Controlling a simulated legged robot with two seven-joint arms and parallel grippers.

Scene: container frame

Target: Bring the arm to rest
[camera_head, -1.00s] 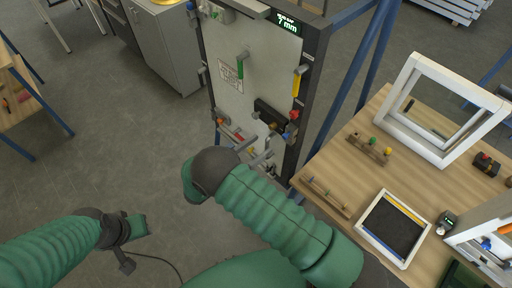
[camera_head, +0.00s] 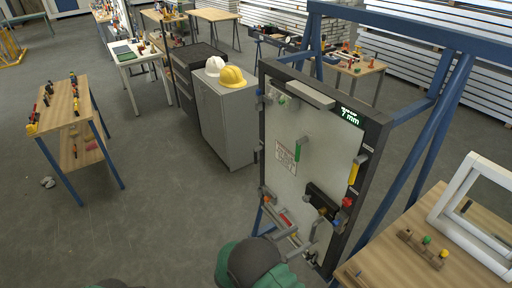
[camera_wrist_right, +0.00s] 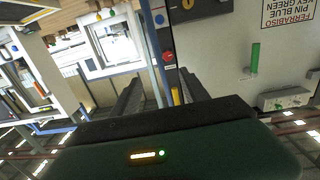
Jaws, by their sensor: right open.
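My right arm comes up from the bottom of the head view, its dark joint and green cover in front of the lower part of an upright grey panel (camera_head: 318,132). My right gripper (camera_wrist_right: 160,92) shows best in the right wrist view. Its two dark fingers are apart, with nothing held between them. In that view the panel lies beyond and to the right of the fingers. In the head view the fingers are hard to tell from the grey bars on the panel. Only a small dark and green piece of my left arm shows at the bottom edge; its fingers are out of view.
The panel stands in a dark frame with a blue stand (camera_head: 420,150). A wooden table (camera_head: 400,262) with a white frame (camera_head: 478,225) is at the right. A grey cabinet (camera_head: 226,125) with two helmets is behind. Another wooden table (camera_head: 68,130) is at the left, with open floor between.

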